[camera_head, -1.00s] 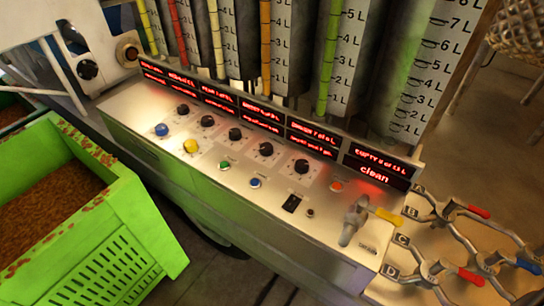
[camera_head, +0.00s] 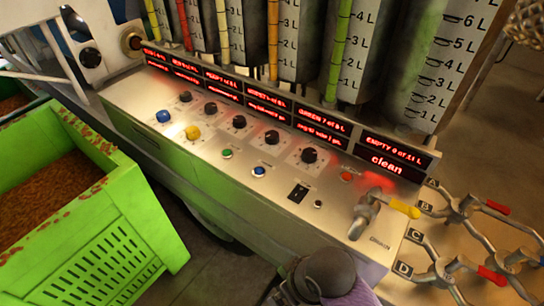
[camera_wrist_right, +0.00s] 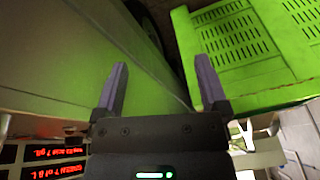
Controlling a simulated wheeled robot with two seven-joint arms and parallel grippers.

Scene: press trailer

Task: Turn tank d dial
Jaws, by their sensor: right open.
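The panel (camera_head: 215,150) carries a row of black dials, with a left one (camera_head: 211,108), a middle one (camera_head: 239,121), one further right (camera_head: 272,137) and the rightmost (camera_head: 309,155). Their labels are too small to read, so I cannot tell which is tank d's. My right gripper (camera_wrist_right: 160,62) is open and empty in the right wrist view, its purple fingers apart over the gap between the panel's green side and a green crate. Part of my right arm (camera_head: 325,272) shows at the bottom of the head view, below the panel's front edge. My left gripper is not in view.
Red displays (camera_head: 390,160) and graduated tanks (camera_head: 440,80) stand behind the dials. A green crate (camera_head: 95,240) stands at the left. Coloured buttons (camera_head: 193,132) line the front.

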